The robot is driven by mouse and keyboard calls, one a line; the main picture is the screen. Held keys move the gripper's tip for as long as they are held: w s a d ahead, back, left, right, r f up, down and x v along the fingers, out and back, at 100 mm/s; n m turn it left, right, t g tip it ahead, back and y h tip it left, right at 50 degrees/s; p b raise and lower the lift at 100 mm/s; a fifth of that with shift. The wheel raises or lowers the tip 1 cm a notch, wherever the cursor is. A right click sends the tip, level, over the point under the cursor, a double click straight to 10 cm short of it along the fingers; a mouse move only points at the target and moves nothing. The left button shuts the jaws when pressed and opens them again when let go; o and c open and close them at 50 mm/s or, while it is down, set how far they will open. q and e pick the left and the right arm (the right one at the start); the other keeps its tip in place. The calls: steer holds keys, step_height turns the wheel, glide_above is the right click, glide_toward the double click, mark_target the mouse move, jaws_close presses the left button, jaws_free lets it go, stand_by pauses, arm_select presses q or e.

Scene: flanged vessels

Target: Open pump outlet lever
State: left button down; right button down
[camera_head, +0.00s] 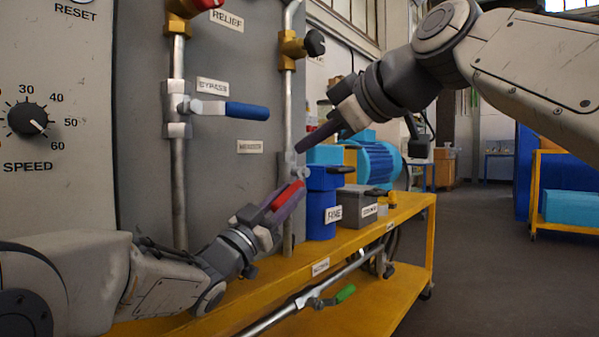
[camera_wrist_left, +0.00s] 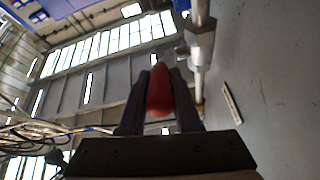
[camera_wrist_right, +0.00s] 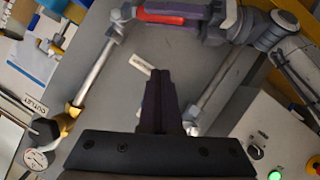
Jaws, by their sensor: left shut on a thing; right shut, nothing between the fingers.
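A red lever handle (camera_head: 286,197) sits at a valve on the right-hand vertical pipe (camera_head: 288,110) of the grey panel. My left gripper (camera_head: 288,198) is shut on it; in the left wrist view the red handle (camera_wrist_left: 159,92) lies between the two fingers. The red handle (camera_wrist_right: 165,14) also shows at the top of the right wrist view. My right gripper (camera_head: 303,149) is shut and empty, above the red lever near the pipe. Its closed fingers (camera_wrist_right: 160,90) point across the panel. Which lever is the pump outlet's cannot be read in the head view.
A blue lever (camera_head: 247,111) marked BYPASS is on the left pipe. A green lever (camera_head: 345,293) is on the pipe below.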

glide_above(284, 192)
steer(key=s, duration=0.3)
step_height(284, 192, down, 4)
steer(key=shift+w+d+f, duration=0.15)
steer(key=shift+d+f, duration=0.05)
steer(key=shift+f, duration=0.3)
steer(key=shift+w+d+f, duration=0.1)
steer(key=shift+d+f, duration=0.05)
steer(key=shift+f, duration=0.4)
steer(key=shift+w+d+f, duration=0.15)
steer(key=shift+d+f, duration=0.05)
steer(key=shift+f, duration=0.3)
steer(key=shift+w+d+f, duration=0.2)
steer(key=shift+f, duration=0.6)
arm_select(q)
steer(key=c, duration=0.6)
jaws_free()
arm_select(e)
steer(key=shift+d, duration=0.1)
steer(key=shift+r, duration=0.1)
